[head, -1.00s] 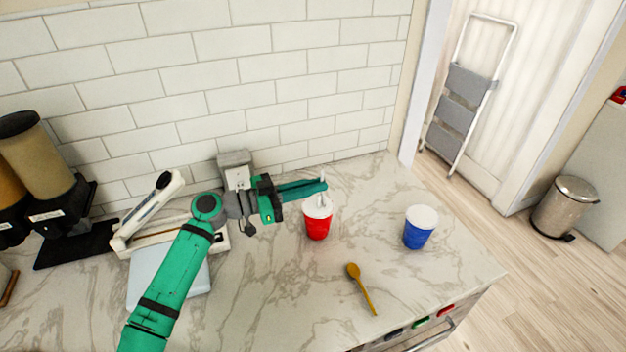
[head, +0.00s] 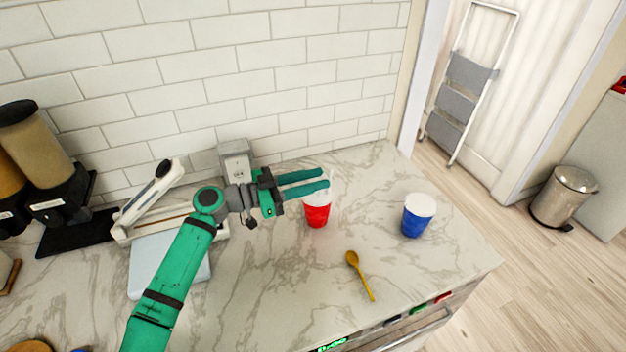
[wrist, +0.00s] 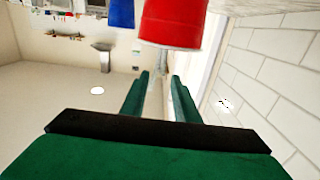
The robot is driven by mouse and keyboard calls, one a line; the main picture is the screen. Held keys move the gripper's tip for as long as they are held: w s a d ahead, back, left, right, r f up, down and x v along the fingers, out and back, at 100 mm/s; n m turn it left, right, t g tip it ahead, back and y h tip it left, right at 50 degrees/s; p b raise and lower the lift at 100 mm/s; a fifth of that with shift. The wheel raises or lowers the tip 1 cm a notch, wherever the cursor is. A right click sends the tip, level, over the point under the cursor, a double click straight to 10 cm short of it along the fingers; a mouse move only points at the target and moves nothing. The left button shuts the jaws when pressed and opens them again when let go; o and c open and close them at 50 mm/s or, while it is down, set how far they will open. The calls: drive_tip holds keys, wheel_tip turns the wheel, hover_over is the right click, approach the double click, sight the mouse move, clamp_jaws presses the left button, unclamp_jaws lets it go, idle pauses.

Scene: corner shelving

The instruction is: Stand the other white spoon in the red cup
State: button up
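The red cup (head: 317,217) stands upright on the marble counter, just below and beside my fingertips. It also shows large at the top of the wrist view (wrist: 172,22). My gripper (head: 327,179) is open, its two green fingers spread apart level with or just above the cup's rim. The fingers hide part of the cup's mouth. Something pale shows at the rim; I cannot clearly make out white spoons there now. In the wrist view the fingers (wrist: 158,97) are apart, and I cannot tell if anything pale between them is a spoon or background.
A blue cup (head: 418,217) stands to the right. A mustard-yellow spoon (head: 360,275) lies on the counter (head: 300,290) in front. A wall of white tiles is close behind, with a grey box (head: 236,158) behind my arm. Coffee or cereal dispensers (head: 45,165) stand far left.

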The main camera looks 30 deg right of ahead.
drive_tip(key=v, duration=1.1)
drive_tip(key=shift+s+d, duration=0.1)
drive_tip(key=shift+s, duration=0.05)
idle(0.4)
